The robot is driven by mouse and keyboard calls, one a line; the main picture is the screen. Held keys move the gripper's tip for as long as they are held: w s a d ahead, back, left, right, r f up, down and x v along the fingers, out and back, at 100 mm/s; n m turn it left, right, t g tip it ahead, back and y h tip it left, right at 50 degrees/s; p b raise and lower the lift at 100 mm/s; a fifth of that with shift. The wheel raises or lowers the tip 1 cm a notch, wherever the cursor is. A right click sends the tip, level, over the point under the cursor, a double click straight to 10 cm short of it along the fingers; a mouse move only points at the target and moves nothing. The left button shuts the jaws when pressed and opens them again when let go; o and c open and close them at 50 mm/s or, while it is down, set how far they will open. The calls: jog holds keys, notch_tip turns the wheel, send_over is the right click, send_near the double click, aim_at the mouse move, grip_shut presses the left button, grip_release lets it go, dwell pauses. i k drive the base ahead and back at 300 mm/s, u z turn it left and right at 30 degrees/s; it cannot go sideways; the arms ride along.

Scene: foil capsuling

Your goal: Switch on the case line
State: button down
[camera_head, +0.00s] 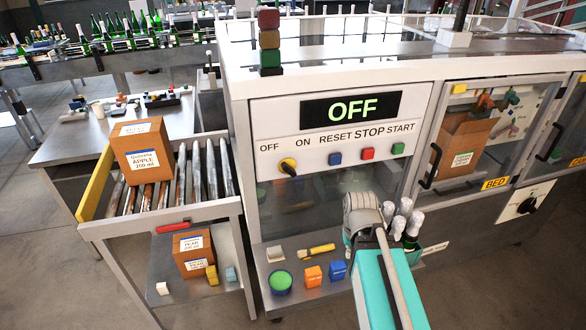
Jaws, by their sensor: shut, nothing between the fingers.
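The control panel (315,122) of the case line has a display (350,108) that reads OFF in green letters. Below it are the labels OFF, ON, RESET, STOP and START. A yellow knob with a black handle (287,166) sits under OFF and ON; which label it points to, I cannot tell. Blue (335,158), red (367,153) and green (398,149) buttons sit under RESET, STOP and START. The red, amber and green lamp stack (269,40) looks dark. My gripper (362,203) is shut and empty, below the panel and right of the knob.
Foil-topped bottles (413,226) stand right of my gripper. A shelf below holds a green-filled tub (280,281) and orange (312,277) and blue (338,270) blocks. A roller conveyor (190,175) with an apple carton (142,158) stands left. A clear-doored case bay (478,140) is right.

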aim_at(288, 165)
jog(key=u, duration=1.35)
jog(key=k, duration=0.35)
jog(key=z, duration=1.35)
